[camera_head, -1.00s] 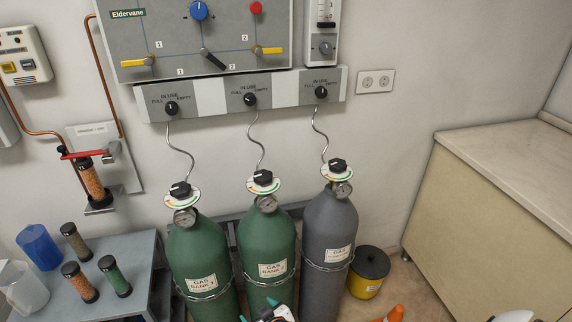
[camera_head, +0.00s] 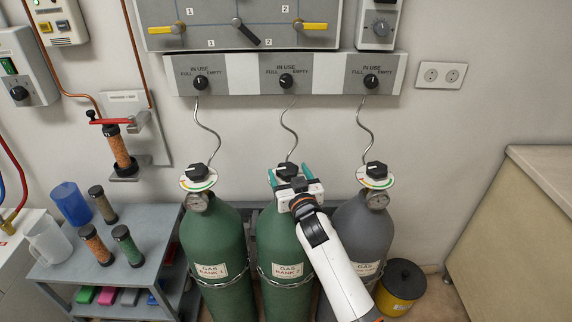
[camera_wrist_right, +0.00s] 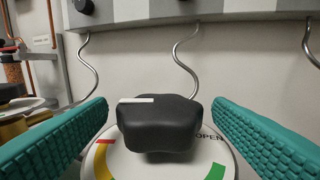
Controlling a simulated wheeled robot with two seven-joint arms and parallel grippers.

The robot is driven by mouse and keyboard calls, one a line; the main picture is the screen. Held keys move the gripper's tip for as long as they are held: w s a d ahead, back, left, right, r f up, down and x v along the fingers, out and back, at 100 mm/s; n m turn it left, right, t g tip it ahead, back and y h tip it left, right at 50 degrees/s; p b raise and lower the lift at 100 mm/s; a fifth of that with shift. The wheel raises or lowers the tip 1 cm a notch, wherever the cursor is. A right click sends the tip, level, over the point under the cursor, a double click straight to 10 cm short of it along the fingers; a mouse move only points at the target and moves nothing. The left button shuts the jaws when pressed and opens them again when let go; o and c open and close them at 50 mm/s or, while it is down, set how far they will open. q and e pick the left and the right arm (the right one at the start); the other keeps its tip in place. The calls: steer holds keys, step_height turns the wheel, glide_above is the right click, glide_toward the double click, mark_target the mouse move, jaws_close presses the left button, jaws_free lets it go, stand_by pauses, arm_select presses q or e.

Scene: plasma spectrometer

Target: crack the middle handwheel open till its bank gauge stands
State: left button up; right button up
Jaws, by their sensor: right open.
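The middle handwheel (camera_head: 287,170) is a black lobed knob with a white mark on top of the green cylinder labelled Gas Bank 2 (camera_head: 286,250). In the right wrist view the black handwheel (camera_wrist_right: 158,122) sits over a white dial plate (camera_wrist_right: 130,160) with red, yellow and green bands and the word OPEN. My right gripper (camera_head: 289,175) is open, its teal fingers on either side of the handwheel with a gap to each side. The gauge on this cylinder's neck is hidden behind my gripper. My left gripper is out of view.
Green Gas Bank 1 cylinder (camera_head: 211,240) stands left and a grey cylinder (camera_head: 362,225) right, each with its own handwheel. A wall panel (camera_head: 330,75) with black dials hangs above, thin hoses running down. A yellow bin (camera_head: 402,284) stands at right.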

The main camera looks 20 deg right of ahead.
mark_target(282, 164)
steer(key=w, duration=0.2)
steer(key=shift+w, duration=0.3)
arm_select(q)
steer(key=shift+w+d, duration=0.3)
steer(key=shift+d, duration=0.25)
arm_select(e)
steer(key=shift+w, duration=0.75)
steer(key=c, duration=1)
steer(key=shift+r+n+y+p, duration=0.15)
steer(key=shift+n+y+p, duration=0.15)
steer(key=shift+y+p, duration=0.3)
steer(key=n+y+p, duration=0.2)
steer(key=y+p, duration=0.1)
steer(key=shift+s+a+n+g+y+p, duration=0.15)
steer(key=shift+n+g+y+p, duration=0.3)
steer(key=shift+n+y, duration=0.55)
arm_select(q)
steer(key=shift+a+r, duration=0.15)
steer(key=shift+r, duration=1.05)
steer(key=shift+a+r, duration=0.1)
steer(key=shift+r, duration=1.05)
arm_select(e)
steer(key=shift+a+n+g+y, duration=0.15)
steer(key=shift+n+g+y, duration=0.25)
steer(key=shift+y, duration=0.4)
steer(key=shift+a+n+g+y, duration=0.15)
steer(key=shift+n+g+y, duration=0.25)
steer(key=shift+y, duration=0.4)
